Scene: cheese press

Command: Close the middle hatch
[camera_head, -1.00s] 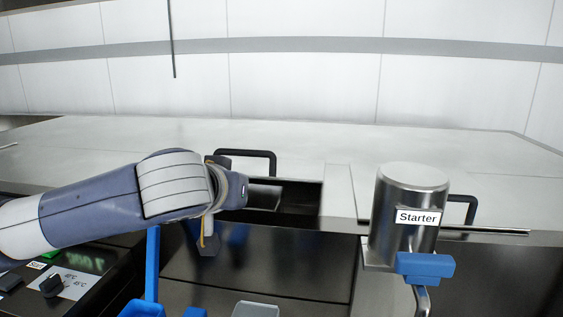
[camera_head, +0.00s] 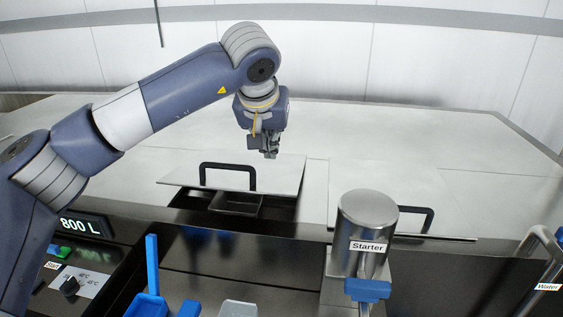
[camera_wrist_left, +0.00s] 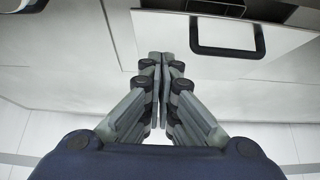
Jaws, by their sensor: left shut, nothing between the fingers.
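The middle hatch (camera_head: 280,174) is a pale grey panel with a black bar handle (camera_head: 228,166). It is open: a dark gap (camera_head: 283,207) shows below its front edge, with a box-like recess inside. My left gripper (camera_head: 270,155) points down over the back right part of the hatch, behind and right of the handle. Its fingers are shut and empty. In the left wrist view the fingertips (camera_wrist_left: 166,56) are together over the hatch panel (camera_wrist_left: 172,32), with the handle (camera_wrist_left: 228,50) to their right. Whether they touch the panel I cannot tell. My right gripper is out of view.
A steel Starter canister (camera_head: 368,222) stands at the front right, before another black handle (camera_head: 415,215). A blue tool (camera_head: 152,265) rises at the front left beside a control panel (camera_head: 82,225). The pale top behind the hatch is clear.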

